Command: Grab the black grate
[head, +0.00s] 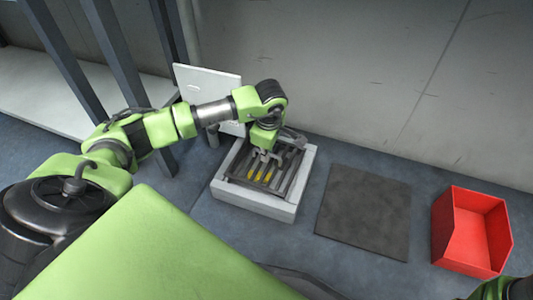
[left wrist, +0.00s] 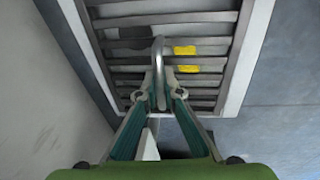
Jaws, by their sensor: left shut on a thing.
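The black grate (head: 291,172) lies in the top of a light grey square box (head: 254,202). Its dark parallel bars (left wrist: 195,17) fill the top of the left wrist view. A grey hoop-shaped handle (left wrist: 159,58) stands up from the grate. My left gripper (head: 266,156) comes down over the grate from above. In the left wrist view, my left gripper (left wrist: 157,95) is shut on the handle, a finger on each side. Yellow pieces (left wrist: 186,59) show between the bars. The right gripper is not shown.
A dark square mat (head: 365,212) lies on the floor right of the box. A red open bin (head: 471,232) stands farther right. A white panel (head: 207,88) stands behind the box, with dark posts (head: 102,50) to the left. The wall is close behind.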

